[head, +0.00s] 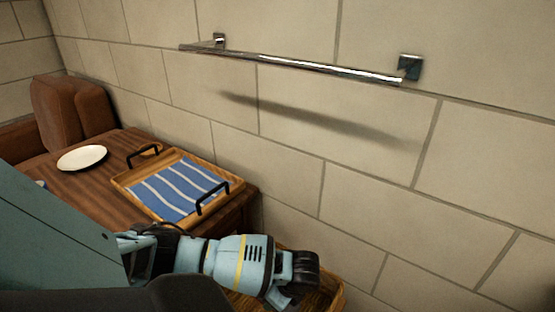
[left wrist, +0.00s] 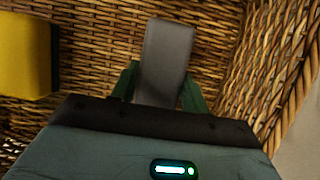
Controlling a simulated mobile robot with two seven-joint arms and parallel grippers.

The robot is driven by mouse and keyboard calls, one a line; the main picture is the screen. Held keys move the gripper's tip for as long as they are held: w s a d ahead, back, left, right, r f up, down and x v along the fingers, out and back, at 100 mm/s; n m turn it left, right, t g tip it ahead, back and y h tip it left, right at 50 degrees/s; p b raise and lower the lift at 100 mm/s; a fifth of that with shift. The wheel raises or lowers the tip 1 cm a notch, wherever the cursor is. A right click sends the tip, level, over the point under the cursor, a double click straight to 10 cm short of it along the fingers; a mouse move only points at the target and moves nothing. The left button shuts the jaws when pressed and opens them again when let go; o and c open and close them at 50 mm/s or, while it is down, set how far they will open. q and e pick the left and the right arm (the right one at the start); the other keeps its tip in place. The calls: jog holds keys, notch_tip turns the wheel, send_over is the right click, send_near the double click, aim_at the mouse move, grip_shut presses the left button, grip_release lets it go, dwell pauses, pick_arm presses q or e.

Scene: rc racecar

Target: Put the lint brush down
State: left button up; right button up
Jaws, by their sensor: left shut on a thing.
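My left gripper (left wrist: 158,88) is shut on the lint brush (left wrist: 168,50), a flat dark grey piece standing up between the two green fingers in the left wrist view. Woven wicker basket walls (left wrist: 225,35) surround it there, so the brush is in or just over the basket. I cannot tell whether it touches the bottom. In the head view my left arm reaches over the basket (head: 336,292), which is mostly hidden behind it. The brush cannot be made out clearly there. My right gripper is not in view.
A yellow item with a dark edge (left wrist: 25,55) is at the left in the basket. A wooden tray (head: 236,183) with a blue striped cloth (head: 180,190) and a white plate (head: 82,158) sit on a brown table (head: 60,180). A metal towel bar (head: 300,65) is on the tiled wall.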

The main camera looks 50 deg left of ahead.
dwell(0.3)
pick_arm(q)
jog(key=o, duration=1)
jog(key=p+v, duration=0.4)
jog(key=v, duration=0.7)
jog(key=shift+d+r, duration=0.15)
jog(key=shift+r, duration=0.45)
jog(key=shift+o, duration=0.2)
jog(key=shift+w, duration=0.1)
